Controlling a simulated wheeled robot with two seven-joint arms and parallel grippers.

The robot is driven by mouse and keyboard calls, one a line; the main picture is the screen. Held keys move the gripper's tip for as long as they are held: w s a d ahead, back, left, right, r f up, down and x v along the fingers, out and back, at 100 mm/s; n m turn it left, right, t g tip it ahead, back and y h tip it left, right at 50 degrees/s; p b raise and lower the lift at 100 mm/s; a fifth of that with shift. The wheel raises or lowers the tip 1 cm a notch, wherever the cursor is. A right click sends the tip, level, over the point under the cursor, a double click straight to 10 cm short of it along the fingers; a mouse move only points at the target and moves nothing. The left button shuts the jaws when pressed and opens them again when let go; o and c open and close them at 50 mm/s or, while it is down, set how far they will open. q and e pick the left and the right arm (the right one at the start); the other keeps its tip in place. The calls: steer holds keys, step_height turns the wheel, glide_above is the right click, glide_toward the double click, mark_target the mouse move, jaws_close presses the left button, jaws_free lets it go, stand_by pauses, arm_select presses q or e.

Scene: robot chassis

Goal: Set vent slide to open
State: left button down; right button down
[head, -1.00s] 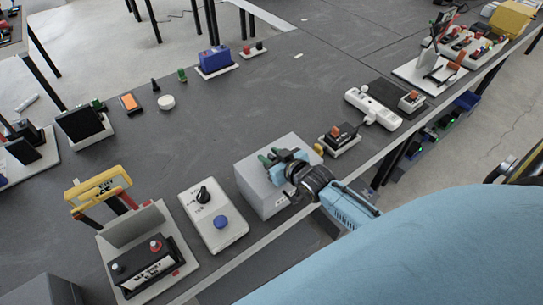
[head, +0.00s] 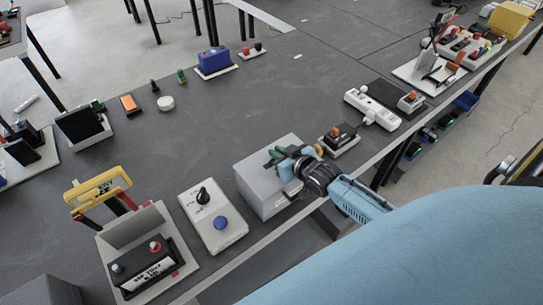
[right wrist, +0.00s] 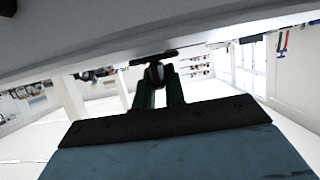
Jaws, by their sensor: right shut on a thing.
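A grey box (head: 258,188) stands near the front edge of the table, and my right gripper (head: 276,155) is at its upper right part. In the right wrist view, my right gripper's dark green fingers (right wrist: 157,90) are shut on a small dark knob (right wrist: 156,72) below a dark bar. This knob appears to be the vent slide's handle. The slide's track and any open or shut marks are hidden by the gripper in the head view. My left gripper is not in view.
Left of the box is a white panel (head: 228,233) with a black dial and blue button. Right of it are a small switch unit (head: 341,141) and a white power strip (head: 372,108). The table (head: 215,150) behind the box is clear.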

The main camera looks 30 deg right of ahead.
steer(key=shift+d, duration=0.9)
steer(key=c, duration=1.4)
jaws_free()
steer(key=shift+d, duration=0.15)
steer(key=shift+c, duration=0.2)
steer(key=a+v, duration=0.1)
steer(key=v, duration=1.2)
steer(key=shift+s+d+p, duration=0.2)
steer(key=shift+d+p, duration=0.15)
